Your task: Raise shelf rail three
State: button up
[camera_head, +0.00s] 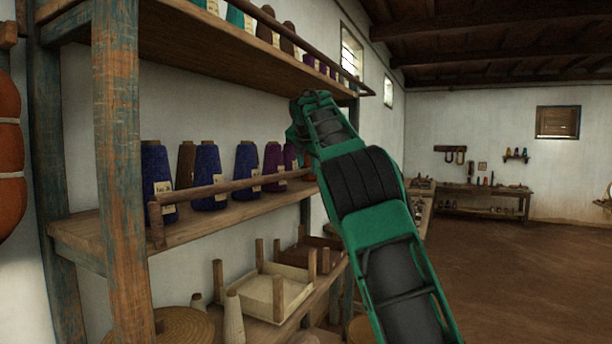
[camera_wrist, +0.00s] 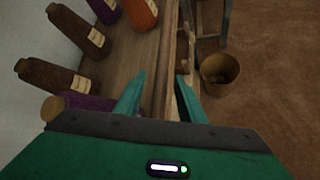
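A round wooden rail (camera_head: 230,186) runs along the front of the middle shelf (camera_head: 190,232), before a row of yarn cones. It slopes slightly in the picture. Another wooden rail (camera_head: 320,62) runs along the front of the upper shelf. No number shows on either rail. My green arm reaches up to the shelf's far end, and its own links hide the gripper in the head view. In the wrist view my gripper (camera_wrist: 158,97) has its two teal fingers apart. A wooden strip along the shelf front, seemingly a rail, passes between them; whether they touch it I cannot tell.
Blue cones (camera_head: 208,178) and purple cones (camera_head: 273,166) stand behind the middle rail. A bucket (camera_wrist: 219,73) stands on the floor. Open floor (camera_head: 520,270) lies right.

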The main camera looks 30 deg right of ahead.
jog(key=v, duration=0.6)
jog(key=shift+r, duration=0.2)
jog(key=shift+s, duration=0.1)
jog(key=s+d+f+m+g+y, duration=0.1)
jog(key=s+d+f+m, duration=0.25)
jog(key=s+f, duration=0.2)
jog(key=s+d+f+m+g+y, duration=0.1)
jog(key=s+d+f+m+g, duration=0.15)
jog(key=s+f+m, duration=0.35)
jog(key=s+d+f+m, duration=0.3)
jog(key=s+d, duration=0.1)
jog(key=s, duration=0.3)
jog(key=s+a+f+m+g+y, duration=0.1)
jog(key=s+a+f+m, duration=0.3)
jog(key=s+f, duration=0.5)
jog(key=s+a+f+m+g+y, duration=0.1)
jog(key=s+a+f+m, duration=0.3)
jog(key=s, duration=1.3)
jog(key=s+a+f+m+g+y, duration=0.1)
jog(key=s+a+f+m+g, duration=0.2)
jog(key=s+f+m, duration=0.6)
jog(key=s+a+f, duration=0.1)
jog(key=s+f, duration=0.3)
jog(key=shift+s+f, duration=0.3)
jog(key=shift+f, duration=0.05)
jog(key=shift+g, duration=0.25)
